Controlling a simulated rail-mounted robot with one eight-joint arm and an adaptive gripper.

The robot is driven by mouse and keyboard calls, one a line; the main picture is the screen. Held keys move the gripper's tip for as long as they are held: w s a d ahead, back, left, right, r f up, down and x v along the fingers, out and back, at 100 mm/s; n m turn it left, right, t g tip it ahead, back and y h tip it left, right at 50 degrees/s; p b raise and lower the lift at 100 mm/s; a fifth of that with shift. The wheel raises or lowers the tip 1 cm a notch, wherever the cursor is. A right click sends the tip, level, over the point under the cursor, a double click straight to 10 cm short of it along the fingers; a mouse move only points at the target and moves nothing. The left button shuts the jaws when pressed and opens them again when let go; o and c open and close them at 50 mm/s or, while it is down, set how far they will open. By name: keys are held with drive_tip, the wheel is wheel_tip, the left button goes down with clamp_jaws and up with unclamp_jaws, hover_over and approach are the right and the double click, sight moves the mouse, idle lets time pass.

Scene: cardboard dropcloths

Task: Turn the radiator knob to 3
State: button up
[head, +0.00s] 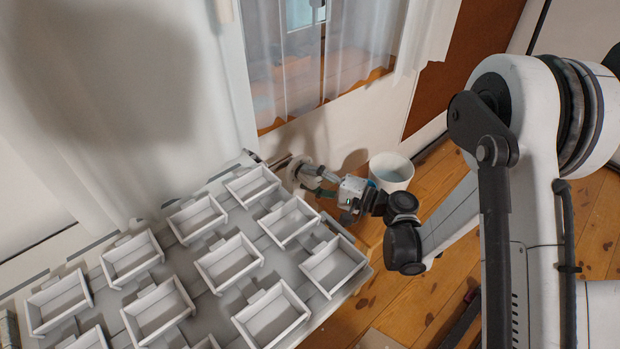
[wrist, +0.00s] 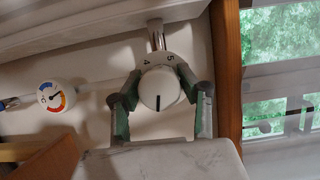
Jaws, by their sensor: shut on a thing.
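The white round radiator knob (wrist: 155,87) sits in the middle of the wrist view, below a metal pipe. A black line on its face points toward the bottom of the picture. The numerals 4 and 5 show on the white collar above it; no other numerals are legible. My gripper (wrist: 162,95) has its green-padded fingers on the left and right of the knob and is shut on it. In the head view my gripper (head: 307,174) is near the wall below the window; the knob cannot be made out clearly there.
A dial gauge (wrist: 52,96) is left of the knob. A wooden post (wrist: 226,65) stands close on the right. In the head view, several white trays (head: 196,218) fill the lower left, and a white bucket (head: 391,171) stands right of my gripper.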

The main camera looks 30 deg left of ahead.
drive_tip(key=shift+w+a+r+m, duration=0.1)
drive_tip(key=shift+m, duration=0.4)
drive_tip(key=o, duration=1.1)
drive_tip(key=shift+o, duration=0.2)
